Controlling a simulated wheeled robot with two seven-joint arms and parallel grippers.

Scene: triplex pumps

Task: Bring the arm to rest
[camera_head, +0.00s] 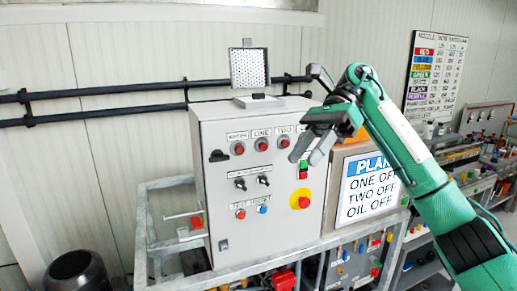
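My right arm, green with dark sections, reaches in from the right edge. Its grey gripper (306,158) points down and left in front of the right part of the grey control cabinet (222,180). A gap shows between its two fingers, and nothing is seen between them. It covers part of the cabinet's top row at the right, close to a green and red button pair (303,170). Whether it touches the cabinet cannot be told. My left gripper is not in view.
A metal frame (143,240) carries the cabinet. A sign (368,187) reading "ONE OFF, TWO OFF, OIL OFF" stands beside it, partly behind my arm. A red emergency button (304,201) sits below the gripper. A bench (462,153) with small items is at the right.

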